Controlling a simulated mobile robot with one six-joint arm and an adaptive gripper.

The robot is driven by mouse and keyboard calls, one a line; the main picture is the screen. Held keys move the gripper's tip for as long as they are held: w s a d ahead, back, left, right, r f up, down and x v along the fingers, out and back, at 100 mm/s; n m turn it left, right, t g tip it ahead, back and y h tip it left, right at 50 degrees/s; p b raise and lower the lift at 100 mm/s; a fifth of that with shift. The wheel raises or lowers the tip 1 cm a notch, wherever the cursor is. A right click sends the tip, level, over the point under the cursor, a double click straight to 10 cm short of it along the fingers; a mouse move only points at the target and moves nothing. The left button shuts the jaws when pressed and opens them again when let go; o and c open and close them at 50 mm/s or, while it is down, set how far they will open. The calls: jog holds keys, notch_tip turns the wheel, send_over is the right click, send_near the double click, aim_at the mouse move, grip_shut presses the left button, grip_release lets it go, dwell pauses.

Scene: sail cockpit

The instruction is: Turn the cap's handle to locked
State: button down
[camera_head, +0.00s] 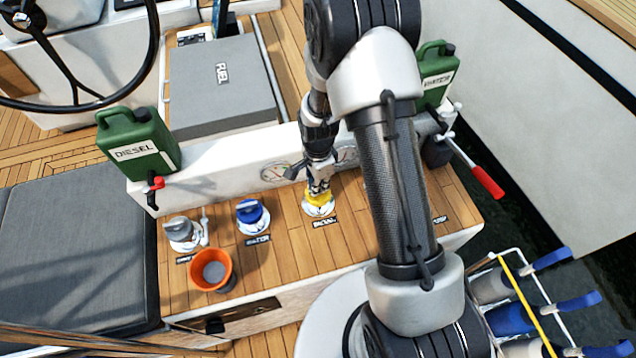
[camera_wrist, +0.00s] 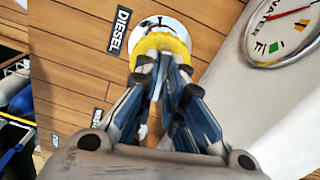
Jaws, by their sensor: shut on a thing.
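The yellow cap (camera_head: 319,202) sits in a round pale deck plate beside a label on the wooden deck. In the wrist view the cap (camera_wrist: 163,43) is close ahead, and the label (camera_wrist: 119,31) beside it reads DIESEL. My gripper (camera_head: 318,184) comes down onto the cap from above. In the wrist view my gripper's fingers (camera_wrist: 160,66) are close together over the cap's middle, shut on its handle. The fingers hide most of the handle, and I cannot read any lock mark.
A blue cap (camera_head: 250,213) and a grey cap (camera_head: 180,230) stand to the left. An orange bucket (camera_head: 210,270) is in front of them. Green canisters (camera_head: 139,148) (camera_head: 436,72) stand on the ledge behind. A gauge (camera_wrist: 280,30) is close on the right in the wrist view.

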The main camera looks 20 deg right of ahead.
jog(key=shift+m, duration=0.9)
jog(key=c, duration=1.7)
grip_release()
notch_tip(320, 180, up, 12)
jog(key=shift+r, duration=0.1)
